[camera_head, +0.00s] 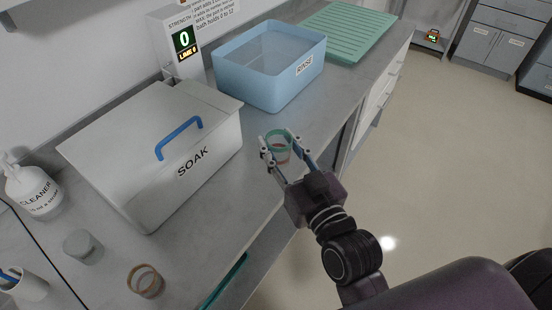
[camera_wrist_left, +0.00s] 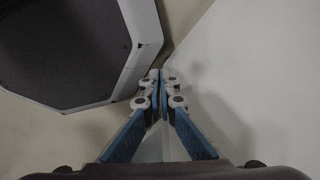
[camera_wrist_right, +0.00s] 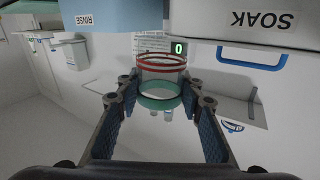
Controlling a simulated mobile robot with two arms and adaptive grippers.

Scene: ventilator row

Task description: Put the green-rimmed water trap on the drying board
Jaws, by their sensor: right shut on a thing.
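The green-rimmed water trap (camera_head: 281,150) is a clear cup with a green rim and red rings lower down. My right gripper (camera_head: 279,142) is shut around its sides near the counter's front edge, between the soak box and the rinse tub. In the right wrist view the trap (camera_wrist_right: 161,84) sits between the two fingertips (camera_wrist_right: 161,92). How high it is above the counter is hard to tell. The drying board (camera_head: 347,31) is a green ribbed board at the far end of the counter, with nothing on it. My left gripper (camera_wrist_left: 160,76) is shut and empty, away from the counter.
The blue rinse tub (camera_head: 300,84) stands between the trap and the board. The lidded white soak box (camera_head: 150,150) is at left, with a display post (camera_head: 185,45) behind. An orange-rimmed trap (camera_head: 145,281), a grey-lidded jar (camera_head: 82,246) and a cleaner bottle (camera_head: 33,190) stand nearer.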

